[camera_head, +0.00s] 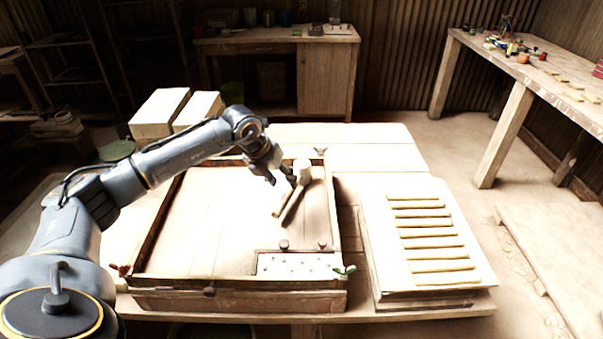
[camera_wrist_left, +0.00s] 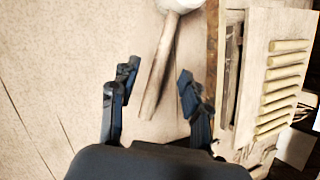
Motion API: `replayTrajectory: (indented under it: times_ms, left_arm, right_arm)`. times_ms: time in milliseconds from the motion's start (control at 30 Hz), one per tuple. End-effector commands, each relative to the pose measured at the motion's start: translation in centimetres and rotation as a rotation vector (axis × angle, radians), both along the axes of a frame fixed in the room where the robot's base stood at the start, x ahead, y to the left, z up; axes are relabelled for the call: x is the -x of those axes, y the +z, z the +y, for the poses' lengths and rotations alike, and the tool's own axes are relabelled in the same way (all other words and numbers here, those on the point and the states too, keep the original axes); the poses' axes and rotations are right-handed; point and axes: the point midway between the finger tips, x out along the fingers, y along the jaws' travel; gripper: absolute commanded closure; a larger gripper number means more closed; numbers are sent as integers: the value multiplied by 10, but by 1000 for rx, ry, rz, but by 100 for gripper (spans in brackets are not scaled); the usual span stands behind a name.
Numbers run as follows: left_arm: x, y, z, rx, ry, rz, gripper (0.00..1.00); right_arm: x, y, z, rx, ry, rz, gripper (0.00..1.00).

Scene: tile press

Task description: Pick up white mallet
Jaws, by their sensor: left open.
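The white mallet (camera_head: 302,172) lies in the wooden press frame (camera_head: 150,232), towards its far right corner. Its pale head is at the far end and its wooden handle points to the near left. My left gripper (camera_head: 284,182) is open beside the mallet's head and handle in the head view. In the left wrist view the mallet's handle (camera_wrist_left: 158,78) runs between the two dark fingertips of the left gripper (camera_wrist_left: 156,80), and the head is cut by the top edge. My right gripper is not in view.
A perforated plate (camera_head: 295,264) sits at the frame's near right. A board with several pale strips (camera_head: 430,240) lies right of the frame. Two pale blocks (camera_head: 160,112) stand behind my left arm. A workbench (camera_head: 560,85) stands at the far right.

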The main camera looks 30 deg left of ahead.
Motion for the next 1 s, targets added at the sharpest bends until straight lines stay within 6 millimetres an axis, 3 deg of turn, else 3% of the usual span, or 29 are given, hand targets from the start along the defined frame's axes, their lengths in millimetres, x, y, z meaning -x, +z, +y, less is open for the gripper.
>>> replayTrajectory:
  times_ms: [267,400,667,900,1000]
  left_arm:
    - [-15,-27,-7,2,0,5,53]
    - [-22,-44,-8,0,-1,3,53]
    - [-23,-48,-7,0,0,0,53]
    - [-23,-48,-7,0,0,0,98]
    - [-23,-47,-7,0,0,0,100]
  right_arm:
    - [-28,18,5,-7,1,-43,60]
    - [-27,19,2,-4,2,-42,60]
    - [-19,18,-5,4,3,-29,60]
    - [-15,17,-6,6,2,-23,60]
    - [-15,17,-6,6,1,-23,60]
